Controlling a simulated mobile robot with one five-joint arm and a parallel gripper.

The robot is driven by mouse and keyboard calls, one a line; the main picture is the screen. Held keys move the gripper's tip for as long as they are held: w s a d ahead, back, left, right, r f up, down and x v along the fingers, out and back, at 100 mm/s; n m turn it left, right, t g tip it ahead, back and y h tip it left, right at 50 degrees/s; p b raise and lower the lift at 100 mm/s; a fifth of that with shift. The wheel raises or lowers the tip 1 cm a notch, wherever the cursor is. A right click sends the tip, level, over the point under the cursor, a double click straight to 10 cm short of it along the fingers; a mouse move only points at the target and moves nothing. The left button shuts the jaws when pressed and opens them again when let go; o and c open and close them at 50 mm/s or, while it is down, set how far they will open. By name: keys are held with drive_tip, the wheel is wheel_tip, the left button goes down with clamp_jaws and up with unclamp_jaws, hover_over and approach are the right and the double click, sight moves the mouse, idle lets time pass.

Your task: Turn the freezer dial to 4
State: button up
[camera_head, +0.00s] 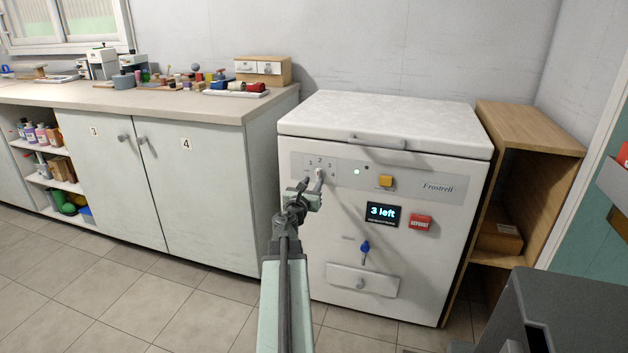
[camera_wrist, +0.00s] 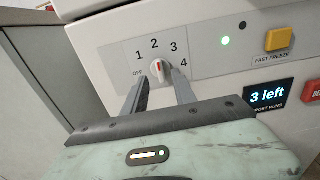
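The freezer dial (camera_wrist: 158,67) is a small pale knob with a red mark, on the grey panel of the white chest freezer (camera_head: 390,180). Numbers 1 to 4 and OFF are printed around it. The red mark points roughly upward, near 2; its exact setting is hard to tell. In the head view the dial (camera_head: 319,174) sits at the panel's left, partly behind my gripper (camera_head: 311,190). In the wrist view my gripper (camera_wrist: 160,82) is open, its two fingers apart below the dial, one to each side. I cannot tell whether they touch it.
The panel also has a green light (camera_wrist: 225,41) and a yellow fast-freeze button (camera_wrist: 278,40). Below are a "3 left" display (camera_head: 383,214), a red button (camera_head: 420,222) and a blue key (camera_head: 365,247). A cabinet (camera_head: 205,190) stands left, a wooden shelf (camera_head: 525,130) right.

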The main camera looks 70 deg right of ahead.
sight(317, 176)
drive_tip(key=d, duration=0.5)
drive_tip(key=shift+w+d, duration=0.15)
drive_tip(key=shift+d, duration=0.05)
clamp_jaws()
drive_tip(key=shift+w+a, duration=0.15)
drive_tip(key=shift+a, duration=0.05)
drive_tip(key=shift+d, duration=0.1)
